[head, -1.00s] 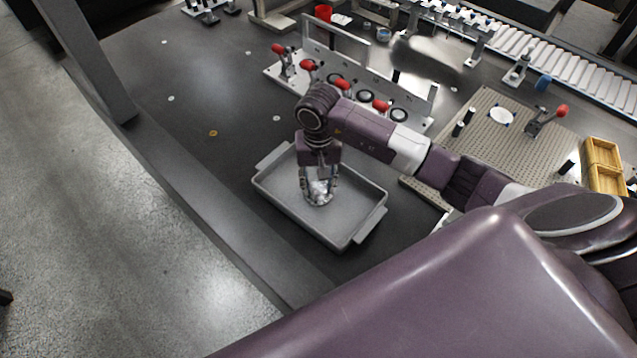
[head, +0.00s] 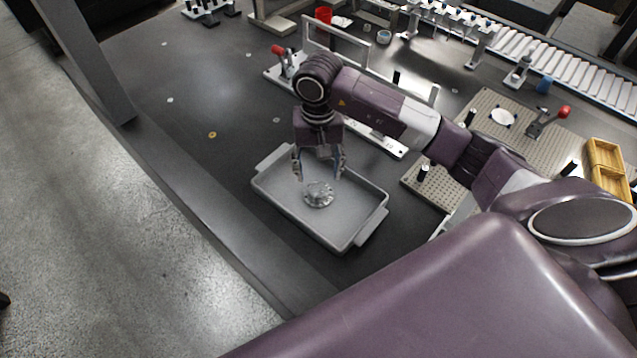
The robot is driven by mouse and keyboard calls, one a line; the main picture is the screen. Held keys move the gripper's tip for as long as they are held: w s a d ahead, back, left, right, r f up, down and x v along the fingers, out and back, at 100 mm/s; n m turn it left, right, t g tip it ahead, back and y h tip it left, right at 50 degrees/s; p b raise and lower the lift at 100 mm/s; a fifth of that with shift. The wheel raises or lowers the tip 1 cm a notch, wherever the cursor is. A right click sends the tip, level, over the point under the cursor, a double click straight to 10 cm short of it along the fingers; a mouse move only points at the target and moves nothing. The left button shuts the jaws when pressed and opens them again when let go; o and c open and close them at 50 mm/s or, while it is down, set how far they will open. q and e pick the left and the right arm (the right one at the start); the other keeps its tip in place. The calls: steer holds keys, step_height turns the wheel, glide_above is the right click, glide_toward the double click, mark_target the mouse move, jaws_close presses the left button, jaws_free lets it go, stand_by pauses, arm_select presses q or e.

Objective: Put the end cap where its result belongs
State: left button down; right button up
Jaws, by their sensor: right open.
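The end cap (head: 319,195), a round silvery metal part, lies in the grey tray (head: 345,236) near the middle of its floor. My right gripper (head: 320,172) is open and empty above the tray, its fingers pointing down, a little above and behind the end cap. They look clear of the part. My left gripper is not in view.
To the right are a perforated plate (head: 490,127) with black posts and a red-handled clamp, and a wooden box (head: 604,160). A roller conveyor (head: 560,65) runs along the back.

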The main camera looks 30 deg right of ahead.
step_height(320, 180, up, 5)
steer(key=shift+r+b, duration=0.2)
steer(key=shift+b, duration=0.1)
stand_by(0.4)
